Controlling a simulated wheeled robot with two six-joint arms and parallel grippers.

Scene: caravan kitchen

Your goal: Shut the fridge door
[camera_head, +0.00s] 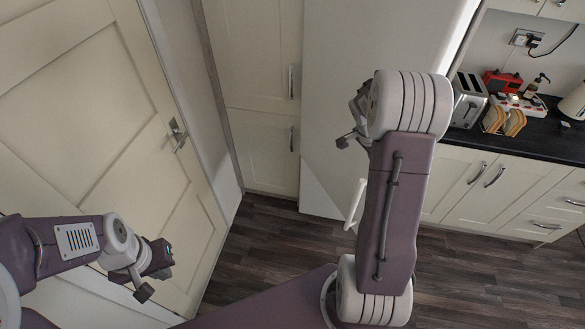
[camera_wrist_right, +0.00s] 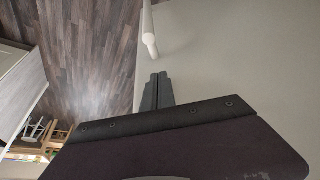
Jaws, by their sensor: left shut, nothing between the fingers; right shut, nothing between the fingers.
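The fridge (camera_head: 340,75) is the tall white unit in the middle of the head view, partly hidden behind my right arm. Its white bar handle (camera_head: 355,204) shows low down, just left of that arm. How far the door stands open is hard to tell. In the right wrist view a broad pale panel (camera_wrist_right: 230,60) fills the right side, with the end of the white handle (camera_wrist_right: 150,38) on it. My right gripper (camera_wrist_right: 157,88) is shut and empty, close to this panel; any contact is unclear. My left gripper (camera_head: 143,291) is shut and empty at lower left, away from the fridge.
A cream door (camera_head: 90,110) is at left, and a tall cream cupboard (camera_head: 262,110) stands beside the fridge. At right, a dark worktop (camera_head: 560,140) holds a toaster (camera_head: 467,100) and a toast rack. The wooden floor (camera_head: 265,245) looks clear. Furniture (camera_wrist_right: 35,130) shows in the wrist view.

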